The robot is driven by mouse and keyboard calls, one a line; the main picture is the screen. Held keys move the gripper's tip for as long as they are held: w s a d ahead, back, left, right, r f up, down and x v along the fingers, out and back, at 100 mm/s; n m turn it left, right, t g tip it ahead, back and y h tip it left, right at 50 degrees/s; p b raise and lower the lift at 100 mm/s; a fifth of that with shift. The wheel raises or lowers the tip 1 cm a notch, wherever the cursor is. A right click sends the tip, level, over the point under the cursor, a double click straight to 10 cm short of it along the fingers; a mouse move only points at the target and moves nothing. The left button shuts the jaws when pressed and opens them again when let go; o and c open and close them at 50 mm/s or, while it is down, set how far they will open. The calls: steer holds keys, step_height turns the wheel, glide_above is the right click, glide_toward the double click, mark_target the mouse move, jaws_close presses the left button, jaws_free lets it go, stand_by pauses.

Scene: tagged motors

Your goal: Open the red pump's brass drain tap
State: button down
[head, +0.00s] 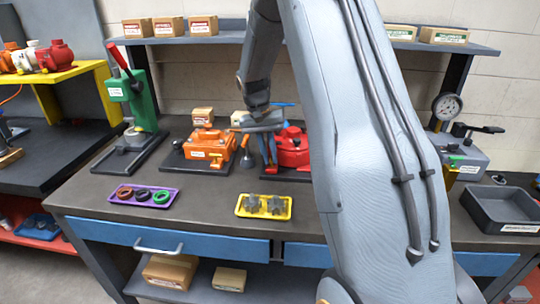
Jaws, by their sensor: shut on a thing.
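The red pump (292,150) stands on a dark base on the bench, right of the middle; my arm covers its right part. My gripper (269,160) points down at the pump's left side, between it and the orange pump. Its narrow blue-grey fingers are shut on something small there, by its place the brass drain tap. The tap itself is hidden or too small to make out, so its handle's angle cannot be told.
The orange pump (206,145) stands close on the left, then a green press (137,100) with a red lever. A purple tray (143,196) and a yellow tray (264,207) lie in front. A dark tray (500,208) is at right. Cartons line the shelf (230,37) above.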

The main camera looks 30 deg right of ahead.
stand_by(0.5)
steer(key=c, duration=1.8)
jaws_free()
steer(key=shift+s, duration=0.1)
steer(key=shift+w+a+r, duration=0.1)
steer(key=shift+w+r, duration=0.1)
steer(key=shift+r, duration=0.35)
steer(key=r, duration=0.2)
steer(key=r+b, duration=0.1)
steer(key=r, duration=0.1)
steer(key=a+r+b, duration=0.1)
steer(key=r, duration=0.1)
steer(key=shift+w+r, duration=0.25)
steer(key=shift+r, duration=0.05)
